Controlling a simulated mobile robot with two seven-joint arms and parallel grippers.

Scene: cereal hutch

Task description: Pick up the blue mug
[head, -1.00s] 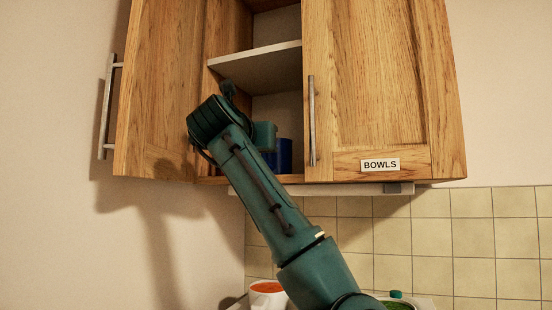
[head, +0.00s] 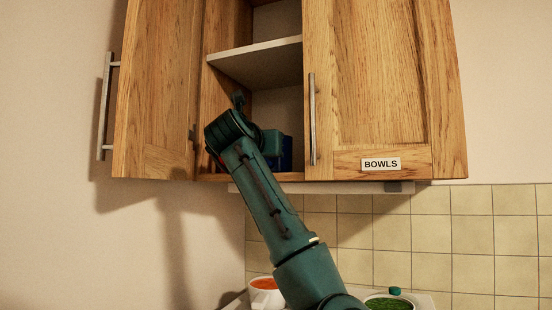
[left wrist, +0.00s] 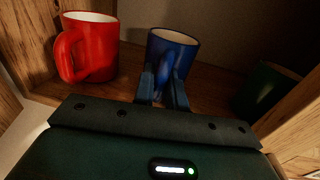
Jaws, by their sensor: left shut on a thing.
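The blue mug (left wrist: 184,50) stands upright on the cupboard's bottom shelf in the left wrist view, its handle turned toward me. My left gripper (left wrist: 163,88) is shut on the mug's handle, one finger on each side. In the head view only a dark blue part of the mug (head: 287,153) shows behind my left arm and hand, inside the open cupboard, and the fingertips are hidden. My right gripper is in neither view.
A red mug (left wrist: 91,47) stands left of the blue one, and a dark green thing (left wrist: 262,88) stands to the right. A shelf board (head: 256,62) is above. The left door (head: 160,90) is open; the BOWLS door (head: 390,80) is shut. A white mug (head: 264,292) and green-filled pot (head: 390,303) are below.

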